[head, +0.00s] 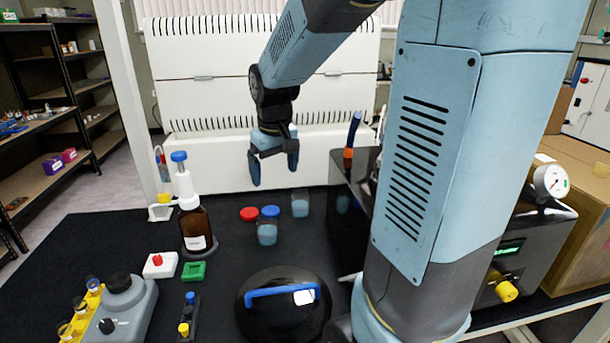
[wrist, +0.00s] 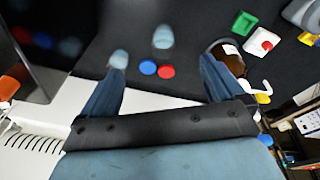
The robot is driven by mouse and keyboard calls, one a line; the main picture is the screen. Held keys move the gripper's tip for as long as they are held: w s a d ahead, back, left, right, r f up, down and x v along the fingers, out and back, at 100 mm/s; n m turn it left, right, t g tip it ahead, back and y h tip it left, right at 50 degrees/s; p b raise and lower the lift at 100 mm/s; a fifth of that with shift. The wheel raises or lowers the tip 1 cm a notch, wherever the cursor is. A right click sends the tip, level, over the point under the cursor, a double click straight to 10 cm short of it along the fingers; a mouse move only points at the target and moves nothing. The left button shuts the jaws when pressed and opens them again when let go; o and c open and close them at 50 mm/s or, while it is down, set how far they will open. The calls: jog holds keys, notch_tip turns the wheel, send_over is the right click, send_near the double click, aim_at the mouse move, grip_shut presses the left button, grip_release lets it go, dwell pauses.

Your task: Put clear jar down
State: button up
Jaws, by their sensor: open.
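Two clear jars with pale blue contents stand on the dark bench top. The nearer jar (head: 267,234) is just in front of a blue cap (head: 270,212); the farther jar (head: 300,207) is to the right and back. Both also show in the wrist view, the nearer one (wrist: 163,38) and the farther one (wrist: 119,60). A red cap (head: 249,214) lies beside the blue cap. My gripper (head: 273,172) is open and empty, raised above and behind the caps and jars. In the wrist view its fingers (wrist: 160,76) are spread, with nothing between them.
A brown bottle with a blue-topped dispenser (head: 197,228) stands left of the caps. A black dome with a blue handle (head: 284,306) is in front. A dark machine (head: 348,215) stands right of the jars. Small red-white and green blocks (head: 193,271) lie at the left.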

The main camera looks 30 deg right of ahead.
jog(key=s+r+m+t, duration=0.1)
jog(key=s+r, duration=0.2)
jog(key=s, duration=0.6)
jog(key=s+a+r+t, duration=0.1)
jog(key=s+r, duration=0.3)
jog(key=s, duration=0.5)
jog(key=shift+s+a+m+t, duration=0.2)
jog(key=shift+m+t, duration=0.2)
jog(key=shift+t, duration=0.3)
